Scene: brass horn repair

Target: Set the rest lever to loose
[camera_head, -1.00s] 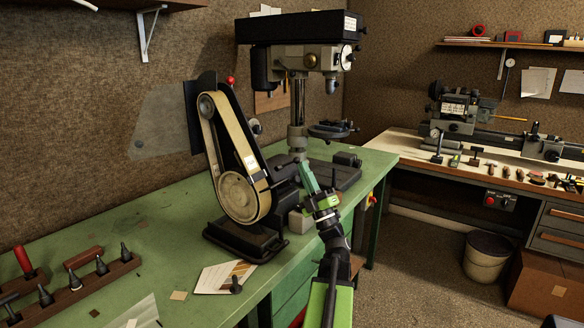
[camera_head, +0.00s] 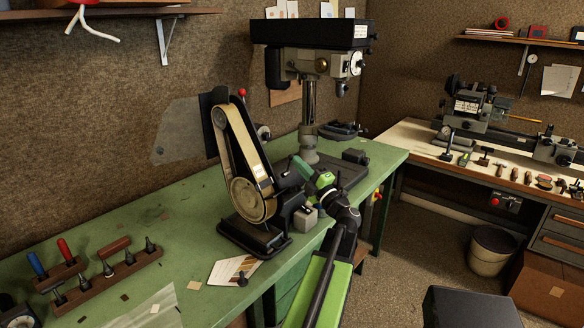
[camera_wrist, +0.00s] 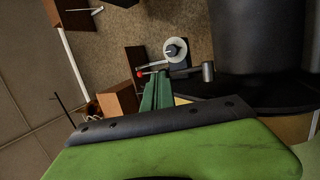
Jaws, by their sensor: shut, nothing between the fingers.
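The belt sander (camera_head: 240,165) stands on the green bench, with a red-knobbed lever (camera_head: 242,92) behind its top. My gripper (camera_head: 298,163) is beside the sander's right side, green fingers together and empty, tips pointing up and left. In the wrist view the green fingers (camera_wrist: 157,92) show end-on above my green gripper body. Just beyond them is a grey cylindrical handle on a thin rod (camera_wrist: 208,71), apart from the fingers in the picture. I cannot tell for sure whether it is the rest lever. The arm partly hides the sander's right side.
A drill press (camera_head: 312,100) stands just behind my gripper. A small grey block (camera_head: 305,218) sits by the sander base. A tool rack (camera_head: 105,275) and a card (camera_head: 234,270) lie on the bench's left and front. The floor to the right holds a bin (camera_head: 492,250).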

